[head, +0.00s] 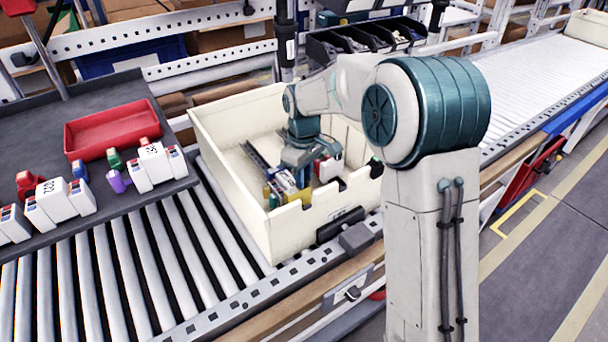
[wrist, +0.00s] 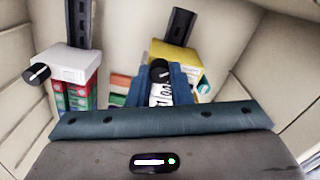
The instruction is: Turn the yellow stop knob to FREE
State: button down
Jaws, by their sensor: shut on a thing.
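The yellow stop (wrist: 178,52) is a yellow block on a dark rail (wrist: 181,24), right of centre in the wrist view. A black knob (wrist: 160,70) on its near side sits between the fingers of my gripper (wrist: 162,78), which is shut on it. A white panel with black marks (wrist: 158,94) shows just below the knob, between the fingers; its lettering is too small to read. I cannot tell the knob's pointer position. In the head view my gripper (head: 296,178) reaches down into the cream bin (head: 226,180), and my wrist hides the knob.
A white stop (wrist: 72,60) with its own black knob (wrist: 37,74) stands to the left on another rail, above red and green boxes (wrist: 78,97). The bin walls enclose my gripper. A roller conveyor (head: 160,255) and a red tray (head: 112,129) lie to the left.

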jog(key=m, duration=0.4)
jog(key=m+p, duration=0.1)
jog(key=m, duration=0.3)
jog(key=shift+r+m, duration=0.1)
jog(key=shift+m, duration=0.3)
jog(key=m, duration=0.4)
jog(key=shift+p, duration=0.35)
jog(key=shift+m, duration=2)
jog(key=c, duration=1.3)
grip_release()
